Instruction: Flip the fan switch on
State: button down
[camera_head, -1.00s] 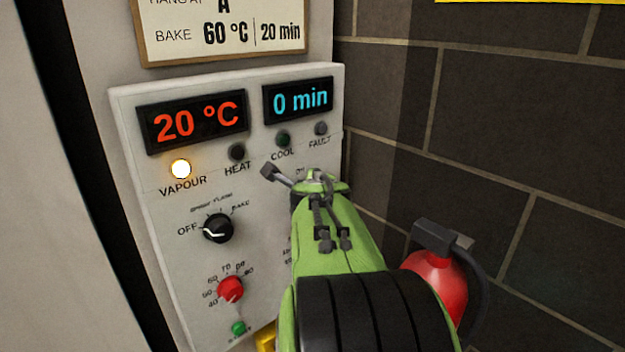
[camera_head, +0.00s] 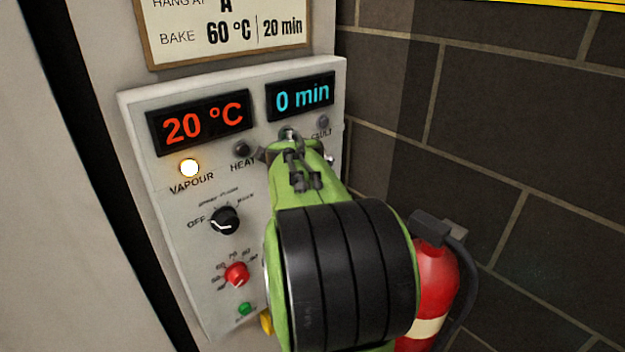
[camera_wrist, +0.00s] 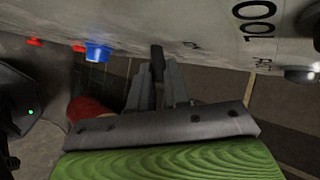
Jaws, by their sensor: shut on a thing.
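The control panel (camera_head: 190,255) fills the left and middle of the head view, with an orange 20 °C display and a blue 0 min display. My gripper (camera_wrist: 158,84) is at the panel face in the wrist view, its two grey fingers on either side of a dark lever, the fan switch (camera_wrist: 157,62). The fingers are shut on this lever. In the head view my green and black arm hides the switch and the fingertips. Which way the switch is set cannot be told. The panel face also shows in the wrist view (camera_wrist: 210,22).
The VAPOUR lamp (camera_head: 189,168) is lit. A black rotary knob (camera_head: 224,221) points near OFF, above a red knob (camera_head: 236,273) and a green button (camera_head: 245,309). A fire extinguisher (camera_head: 436,285) stands right of my arm.

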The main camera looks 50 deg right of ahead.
jog(key=c, duration=1.1)
grip_release()
jog(key=v, duration=1.5)
jog(key=shift+a+r, duration=0.25)
jog(key=shift+r, duration=0.05)
jog(key=s+a+f+n+y, duration=0.3)
jog(key=a+f+n, duration=0.5)
jog(key=a+n, duration=0.4)
jog(key=s+a+f+n+y, duration=0.4)
jog(key=a+f+n, duration=0.4)
jog(key=n, duration=1.1)
jog(key=a+y, duration=0.1)
jog(key=a, duration=0.3)
jog(key=shift+a+f+y, duration=0.2)
jog(key=shift+a+y, duration=0.05)
jog(key=shift+y, duration=0.05)
